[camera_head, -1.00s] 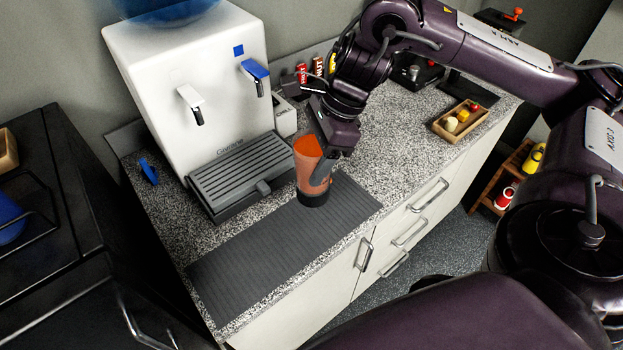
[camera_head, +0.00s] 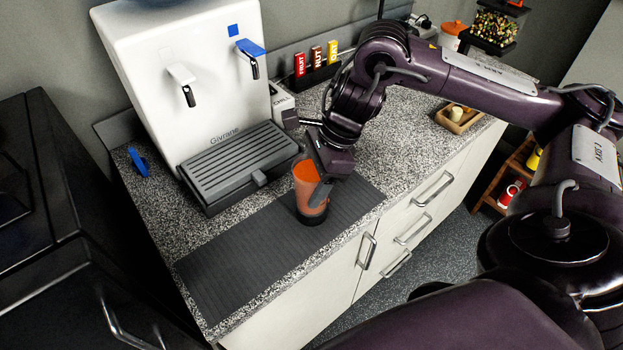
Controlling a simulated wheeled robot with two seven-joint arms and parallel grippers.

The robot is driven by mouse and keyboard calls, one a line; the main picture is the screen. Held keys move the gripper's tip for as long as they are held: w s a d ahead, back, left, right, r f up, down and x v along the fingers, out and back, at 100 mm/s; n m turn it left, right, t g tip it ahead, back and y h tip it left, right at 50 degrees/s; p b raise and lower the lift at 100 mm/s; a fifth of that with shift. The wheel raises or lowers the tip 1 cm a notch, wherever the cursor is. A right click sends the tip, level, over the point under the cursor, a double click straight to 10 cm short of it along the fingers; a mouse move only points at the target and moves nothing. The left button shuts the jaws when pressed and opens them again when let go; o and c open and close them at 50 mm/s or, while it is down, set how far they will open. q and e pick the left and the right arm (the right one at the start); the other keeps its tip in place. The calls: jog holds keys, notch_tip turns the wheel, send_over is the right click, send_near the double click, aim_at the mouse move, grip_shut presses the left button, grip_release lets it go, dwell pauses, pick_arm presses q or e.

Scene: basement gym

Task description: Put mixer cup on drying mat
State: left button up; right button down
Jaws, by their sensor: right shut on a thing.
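The mixer cup (camera_head: 306,190) is orange and translucent with a black base. It stands upright at the back part of the drying mat (camera_head: 232,262), a dark grey ribbed mat along the counter's front edge. The cup's base overlaps the mat in the picture; I cannot tell whether it touches it. My right gripper (camera_head: 322,178) is shut on the cup's right side, coming from above and behind. One finger shows in front of the cup; the other is hidden. My left gripper is not in view.
A white water dispenser (camera_head: 190,80) with a grey drip tray (camera_head: 240,165) stands left of the cup, close to it. A blue object (camera_head: 138,162) lies at the counter's left. A wooden tray (camera_head: 458,118) sits at the right. The mat's near left part is clear.

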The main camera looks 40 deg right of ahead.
jog(key=shift+f, duration=0.1)
jog(key=shift+c, duration=2)
grip_release()
jog(key=shift+r, duration=0.3)
jog(key=shift+v, duration=1.2)
jog(key=p+v, duration=0.6)
jog(key=v, duration=0.3)
jog(key=shift+r, duration=0.15)
